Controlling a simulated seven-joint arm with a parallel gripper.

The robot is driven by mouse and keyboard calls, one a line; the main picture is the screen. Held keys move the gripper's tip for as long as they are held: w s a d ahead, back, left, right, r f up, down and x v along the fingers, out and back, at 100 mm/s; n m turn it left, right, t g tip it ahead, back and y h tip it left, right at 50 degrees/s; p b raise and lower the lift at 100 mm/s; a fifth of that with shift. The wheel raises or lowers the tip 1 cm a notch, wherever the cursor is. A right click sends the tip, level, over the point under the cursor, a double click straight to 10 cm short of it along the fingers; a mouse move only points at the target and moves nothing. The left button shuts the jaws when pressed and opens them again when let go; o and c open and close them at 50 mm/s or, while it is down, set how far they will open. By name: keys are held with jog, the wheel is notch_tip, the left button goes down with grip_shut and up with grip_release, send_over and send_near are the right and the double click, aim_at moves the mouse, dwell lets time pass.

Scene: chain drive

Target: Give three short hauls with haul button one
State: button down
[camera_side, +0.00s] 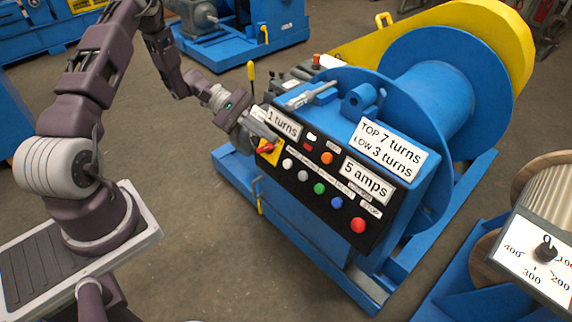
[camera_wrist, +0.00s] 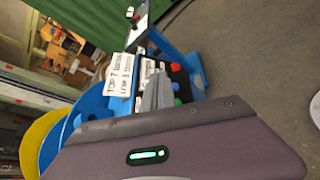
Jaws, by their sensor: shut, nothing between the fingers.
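The black control panel (camera_side: 325,182) sits on the sloped front of the blue winch. A row of round buttons runs along it: white (camera_side: 288,163), grey (camera_side: 303,176), green (camera_side: 319,188), blue (camera_side: 337,202) and red (camera_side: 358,225). My gripper (camera_side: 270,135) is shut and empty at the panel's upper left, beside the "1 turns" sign (camera_side: 284,123) and just above the red-and-yellow rotary switch (camera_side: 268,148). In the wrist view my gripper (camera_wrist: 163,76) points toward the panel; contact is unclear.
An orange button (camera_side: 327,158) is above the row. Signs read "5 amps" (camera_side: 367,178) and "TOP 7 turns LOW 3 turns" (camera_side: 391,147). The blue drum (camera_side: 425,85) stands behind. A dial box (camera_side: 540,255) is at the right.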

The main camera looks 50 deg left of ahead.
aim_at(288, 164)
jog(key=a+f+n+t, duration=0.3)
jog(key=f+n, duration=0.1)
jog(key=f, duration=0.3)
jog(key=s+a+f+n+t+y, duration=0.1)
jog(key=f+n+t, duration=0.3)
jog(key=f, duration=0.4)
jog(key=shift+s+a+f, duration=0.2)
jog(key=shift+a+f, duration=0.1)
jog(key=shift+a, duration=0.6)
jog(key=w+f, duration=0.4)
jog(key=w, duration=0.4)
dwell(0.5)
jog(key=shift+w+f, duration=0.15)
jog(key=shift+w, duration=0.15)
